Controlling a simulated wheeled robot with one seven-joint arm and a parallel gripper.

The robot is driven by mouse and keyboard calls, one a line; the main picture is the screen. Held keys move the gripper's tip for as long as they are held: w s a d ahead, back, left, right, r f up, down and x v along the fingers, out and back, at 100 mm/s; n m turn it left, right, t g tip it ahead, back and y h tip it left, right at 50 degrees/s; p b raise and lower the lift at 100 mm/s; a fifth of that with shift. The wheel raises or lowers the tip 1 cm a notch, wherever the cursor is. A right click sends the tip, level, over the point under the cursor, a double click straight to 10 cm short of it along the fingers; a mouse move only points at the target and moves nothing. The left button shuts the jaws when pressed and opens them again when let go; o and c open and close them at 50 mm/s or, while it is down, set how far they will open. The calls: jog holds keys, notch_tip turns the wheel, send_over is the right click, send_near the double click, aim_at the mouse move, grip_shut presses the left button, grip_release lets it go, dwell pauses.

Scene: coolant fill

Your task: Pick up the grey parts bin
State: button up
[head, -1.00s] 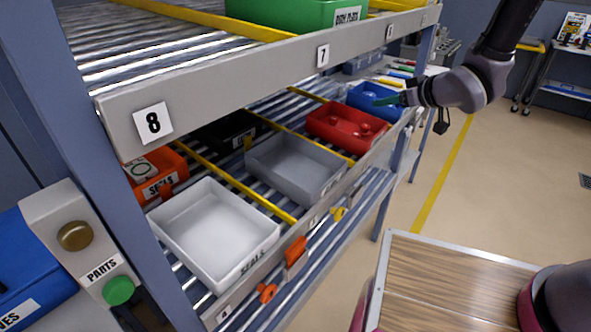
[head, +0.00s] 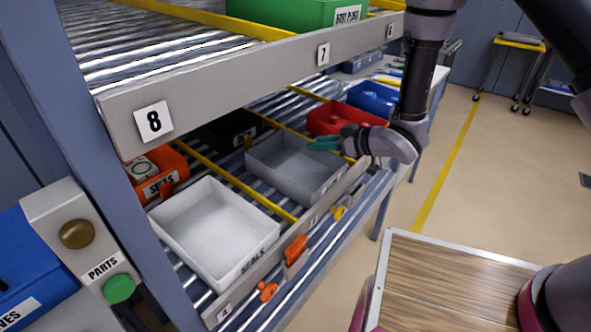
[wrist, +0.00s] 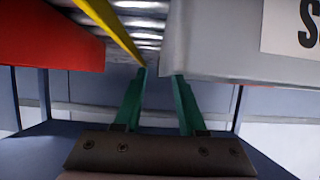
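The grey parts bin (head: 290,168) is an empty open tray on the middle roller shelf, between the white bin and the red bin. In the wrist view a grey bin wall (wrist: 215,45) with a partly seen white label fills the upper right. My gripper (head: 325,144) is at the bin's far right corner in the head view, close to its rim. In the wrist view its two green fingers (wrist: 161,75) are apart with nothing held between them. The right fingertip overlaps the grey wall's lower left edge; I cannot tell whether it touches.
A white bin (head: 213,230) stands left of the grey one; a red bin (head: 338,116) stands right, behind a yellow divider (wrist: 110,28). An upper shelf beam (head: 250,75) overhangs them. A wood-topped surface (head: 445,285) is in front.

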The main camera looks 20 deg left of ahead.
aim_at(296, 166)
jog(key=x, duration=0.3)
jog(key=shift+a+f, duration=0.25)
jog(key=shift+a, duration=0.05)
grip_shut()
dwell(1.2)
